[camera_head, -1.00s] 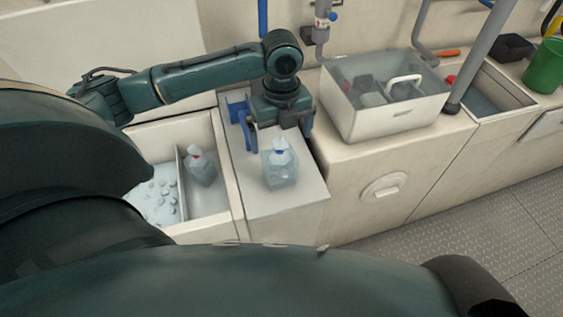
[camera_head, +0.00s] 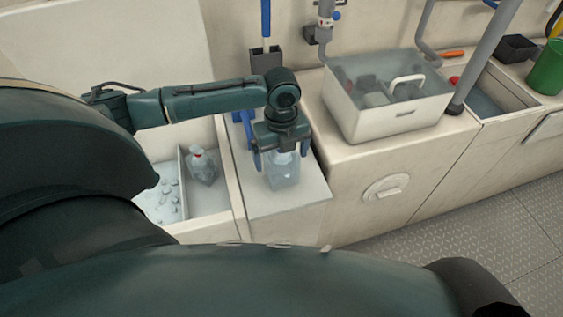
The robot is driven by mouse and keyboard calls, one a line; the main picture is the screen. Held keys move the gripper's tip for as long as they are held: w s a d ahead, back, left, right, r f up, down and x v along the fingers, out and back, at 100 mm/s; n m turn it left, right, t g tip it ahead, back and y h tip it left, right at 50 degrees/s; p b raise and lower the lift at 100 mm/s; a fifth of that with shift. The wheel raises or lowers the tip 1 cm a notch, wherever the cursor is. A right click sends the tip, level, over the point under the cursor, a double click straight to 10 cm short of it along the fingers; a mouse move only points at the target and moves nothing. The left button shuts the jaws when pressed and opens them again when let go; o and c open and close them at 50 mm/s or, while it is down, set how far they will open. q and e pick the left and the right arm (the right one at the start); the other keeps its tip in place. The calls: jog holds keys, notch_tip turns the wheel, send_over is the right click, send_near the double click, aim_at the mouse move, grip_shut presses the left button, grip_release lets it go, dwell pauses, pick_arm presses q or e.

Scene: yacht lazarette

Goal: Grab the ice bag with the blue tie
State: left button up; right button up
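The ice bag with the blue tie (camera_head: 283,176), a clear bag, stands upright on the pale counter top right of the bin. My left gripper (camera_head: 281,156) is above it, pointing down, with its fingers apart on either side of the bag's upper part. The gripper hides the tie. I cannot tell whether the fingers touch the bag. Another ice bag (camera_head: 203,168), with a red tie, stands in the open bin to the left. My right gripper is not in view.
The open bin (camera_head: 233,200) has a divider and loose ice in its left part. A clear-lidded box (camera_head: 385,125) with a white handle stands right of the bag. Behind are a blue-handled tool (camera_head: 265,20) in a dark holder and pipes. A green bucket (camera_head: 549,68) is far right.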

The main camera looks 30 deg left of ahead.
pick_arm(q)
jog(key=c, duration=1.1)
jog(key=shift+r, duration=0.1)
